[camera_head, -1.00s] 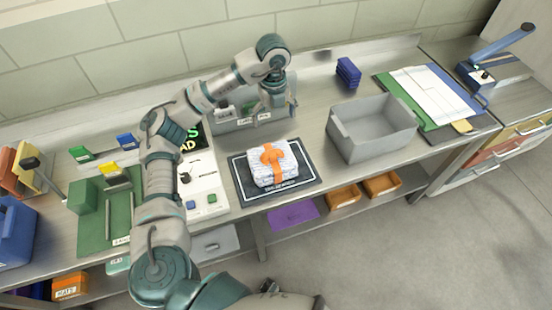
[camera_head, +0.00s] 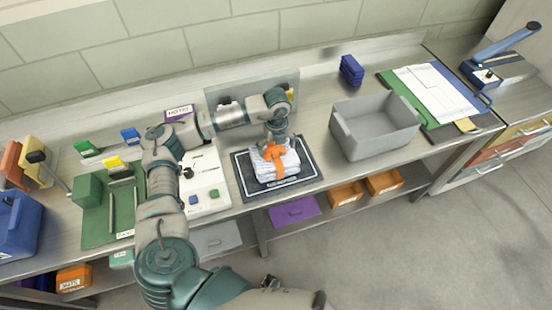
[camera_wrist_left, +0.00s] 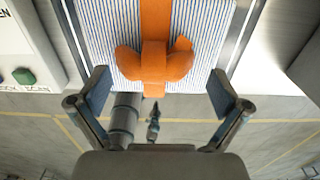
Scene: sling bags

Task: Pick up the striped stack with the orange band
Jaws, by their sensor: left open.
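The striped stack (camera_head: 288,164) is white with thin blue lines and has an orange band (camera_head: 268,160) tied around it in a knot. It lies on a dark mat (camera_head: 308,177) with a white border. My left gripper (camera_head: 276,142) is over the back part of the stack and partly hides it. In the left wrist view the left gripper (camera_wrist_left: 158,95) is open, with one finger on each side of the striped stack (camera_wrist_left: 195,65) and the orange band (camera_wrist_left: 154,60) between them. I cannot tell whether the fingers touch the stack. My right gripper is not clearly visible.
A grey open bin (camera_head: 372,150) stands right of the mat. A white panel with buttons (camera_head: 207,190) lies to its left, and a grey upright holder (camera_head: 225,90) stands behind. Orange bins (camera_head: 346,194) sit on the shelf below.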

